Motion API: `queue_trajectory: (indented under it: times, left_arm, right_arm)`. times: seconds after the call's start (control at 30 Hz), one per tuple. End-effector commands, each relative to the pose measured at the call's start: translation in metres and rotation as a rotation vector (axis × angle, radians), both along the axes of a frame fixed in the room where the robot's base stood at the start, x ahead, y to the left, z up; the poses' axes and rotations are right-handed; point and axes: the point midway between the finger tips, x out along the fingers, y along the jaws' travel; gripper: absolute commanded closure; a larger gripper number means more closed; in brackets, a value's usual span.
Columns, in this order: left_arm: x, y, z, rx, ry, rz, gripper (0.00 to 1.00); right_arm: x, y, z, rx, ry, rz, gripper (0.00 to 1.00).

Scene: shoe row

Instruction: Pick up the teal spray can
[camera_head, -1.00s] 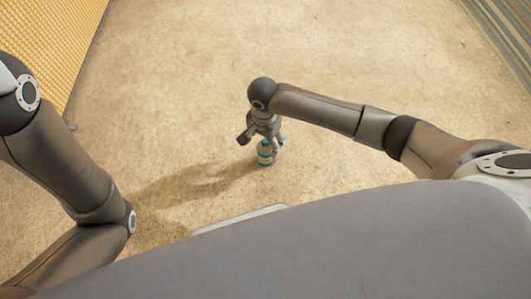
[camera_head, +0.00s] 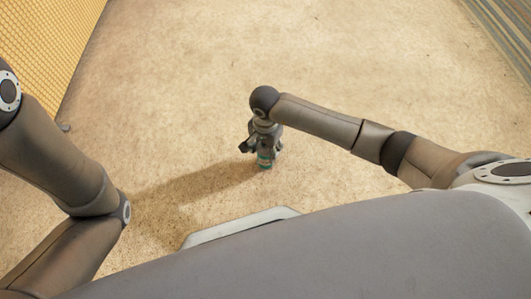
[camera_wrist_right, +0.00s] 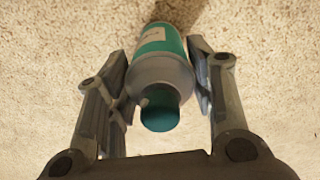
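The teal spray can (camera_head: 264,161) stands on the floor, partly hidden by my right gripper (camera_head: 261,150) above it. In the right wrist view the can (camera_wrist_right: 160,85) lies between the two fingers, its grey shoulder and teal cap facing the camera. A pale label shows on its teal side. My right gripper (camera_wrist_right: 162,80) has a finger on each side of the can, with the pads very close to it. The fingers look spread; firm contact does not show. Of my left arm only links show at the left edge; its gripper is out of view.
The beige speckled floor (camera_head: 350,80) is clear around the can. A yellow textured panel (camera_head: 45,45) stands at the upper left, and a striped grey edge (camera_head: 500,35) runs along the upper right.

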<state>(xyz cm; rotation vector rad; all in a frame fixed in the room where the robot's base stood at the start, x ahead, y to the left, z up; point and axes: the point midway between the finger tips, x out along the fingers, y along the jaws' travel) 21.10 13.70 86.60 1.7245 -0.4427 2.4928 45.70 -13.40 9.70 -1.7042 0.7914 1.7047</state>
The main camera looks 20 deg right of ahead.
Motion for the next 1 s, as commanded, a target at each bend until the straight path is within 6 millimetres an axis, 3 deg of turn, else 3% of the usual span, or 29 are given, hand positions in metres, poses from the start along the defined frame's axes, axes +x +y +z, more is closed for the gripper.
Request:
queue_trajectory:
  times: [0.03,0.2,0.63,0.87,1.0]
  left_arm:
    - [0.000,0.000,0.000,0.000,0.000,0.000,0.08]
    - [0.000,0.000,0.000,0.000,0.000,0.000,0.08]
    - [0.000,0.000,0.006,0.000,0.001,0.000,0.08]
    - [-0.001,0.000,0.027,0.000,-0.003,0.001,0.08]
    - [0.021,0.001,0.030,-0.002,0.058,0.000,0.08]
  right_arm:
    - [0.000,0.000,0.000,0.000,0.000,0.000,0.62]
    - [0.000,0.000,0.000,0.000,0.000,0.000,0.84]
    - [0.001,0.000,0.010,0.000,-0.004,0.000,0.85]
    - [-0.001,-0.002,0.040,-0.001,-0.002,0.001,0.85]
    - [-0.017,-0.011,0.061,-0.002,-0.001,0.002,0.85]
